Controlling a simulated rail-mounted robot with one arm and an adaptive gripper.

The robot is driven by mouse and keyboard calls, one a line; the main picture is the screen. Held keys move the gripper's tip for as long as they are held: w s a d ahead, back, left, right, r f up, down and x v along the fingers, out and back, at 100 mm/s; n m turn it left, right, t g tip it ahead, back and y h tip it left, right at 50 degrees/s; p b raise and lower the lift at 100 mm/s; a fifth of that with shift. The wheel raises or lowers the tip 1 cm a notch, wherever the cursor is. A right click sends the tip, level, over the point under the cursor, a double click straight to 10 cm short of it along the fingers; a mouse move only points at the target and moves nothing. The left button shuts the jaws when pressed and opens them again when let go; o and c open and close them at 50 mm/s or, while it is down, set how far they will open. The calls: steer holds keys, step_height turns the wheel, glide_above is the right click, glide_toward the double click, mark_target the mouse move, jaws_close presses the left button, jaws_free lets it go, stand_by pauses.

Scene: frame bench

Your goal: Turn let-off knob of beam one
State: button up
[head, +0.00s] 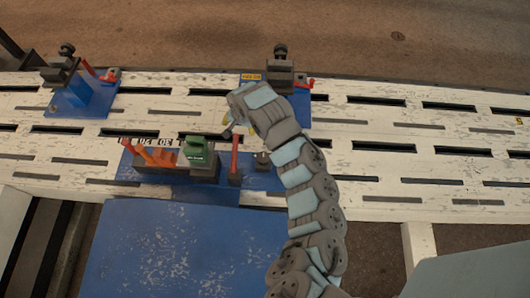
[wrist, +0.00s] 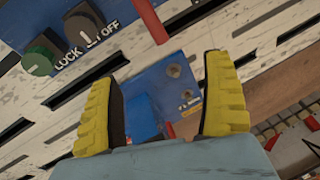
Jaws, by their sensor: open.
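My gripper (head: 238,129) is open and empty over the white slotted bench in the head view. Its two yellow fingers, with gripper midpoint (wrist: 163,76), are spread in the wrist view. A dark round knob (wrist: 86,27) with a white mark sits at the upper left there, outside the fingers, beside lettering ending in "OFF". A green round knob (wrist: 41,56) is left of it. A blue panel with small round fittings (wrist: 174,70) lies between the fingers. I cannot tell which beam these knobs belong to.
A red upright lever (wrist: 148,20) stands near the dark knob; a red lever (head: 235,155) also shows in the head view. A green-topped block (head: 197,151) and orange levers (head: 155,157) stand left of my arm. Blue-based units (head: 82,92) stand at the back.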

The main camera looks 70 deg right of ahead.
mark_target(264, 157)
steer(key=s+m+g+y+b, duration=0.2)
steer(key=s+m+g, duration=0.1)
steer(key=s, duration=0.6)
steer(key=f+b, duration=0.2)
steer(key=f, duration=0.3)
steer(key=f+b, duration=0.3)
steer(key=f, duration=0.3)
steer(key=a+f+b, duration=0.1)
steer(key=f+b, duration=0.1)
steer(key=f, duration=0.4)
steer(key=shift+f+b, duration=0.1)
steer(key=shift+b, duration=0.2)
steer(key=shift+c, duration=0.3)
steer(key=c, duration=1.1)
